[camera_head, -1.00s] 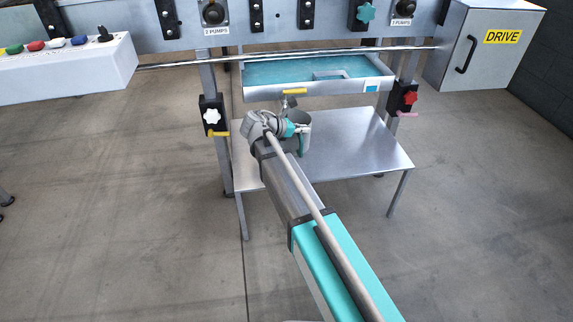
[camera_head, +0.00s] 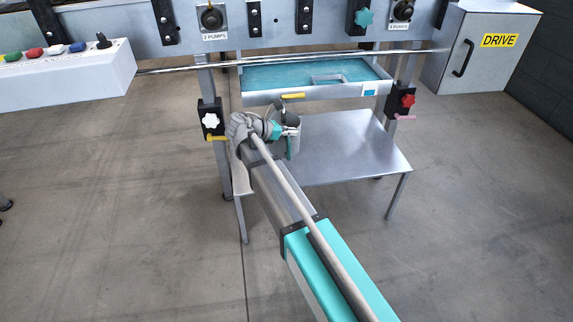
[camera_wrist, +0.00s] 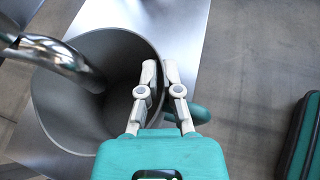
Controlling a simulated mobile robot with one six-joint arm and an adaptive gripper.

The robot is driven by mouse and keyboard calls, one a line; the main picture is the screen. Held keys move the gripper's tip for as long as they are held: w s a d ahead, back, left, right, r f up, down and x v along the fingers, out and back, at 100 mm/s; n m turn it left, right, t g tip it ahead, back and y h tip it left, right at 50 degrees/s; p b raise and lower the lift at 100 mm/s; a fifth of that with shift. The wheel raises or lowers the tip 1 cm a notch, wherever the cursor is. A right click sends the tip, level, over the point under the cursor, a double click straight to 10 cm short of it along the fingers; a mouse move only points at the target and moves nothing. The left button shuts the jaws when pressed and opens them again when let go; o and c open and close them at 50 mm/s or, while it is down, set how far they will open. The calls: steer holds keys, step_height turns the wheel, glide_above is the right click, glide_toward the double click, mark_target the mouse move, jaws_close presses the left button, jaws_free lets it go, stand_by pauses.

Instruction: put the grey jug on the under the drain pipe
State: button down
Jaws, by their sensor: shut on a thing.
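The grey jug (camera_wrist: 72,120) is a wide, open metal vessel, seen from above in the wrist view. My gripper (camera_wrist: 160,68) is shut on its right wall, with one finger inside the rim and one outside. The shiny curved drain pipe (camera_wrist: 62,58) reaches over the left part of the jug's mouth in that view. In the head view the jug (camera_head: 294,124) is small and partly hidden by my gripper (camera_head: 284,130), below the blue-lined tray. Whether the jug's base touches the table below is hidden.
A low metal table (camera_head: 345,150) stands under the machine, its right part bare. The blue-lined tray (camera_head: 300,74) hangs above, with a yellow handle (camera_head: 293,96) at its front.

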mark_target(285, 154)
steer(key=shift+f+b, duration=2.95)
steer(key=shift+f, duration=0.1)
steer(key=shift+f+b, duration=1.9)
steer(key=shift+f, duration=0.1)
steer(key=c, duration=0.8)
jaws_free()
steer(key=shift+r, duration=0.2)
steer(key=p+v, duration=0.4)
steer(key=v, duration=0.8)
steer(key=shift+p, duration=0.4)
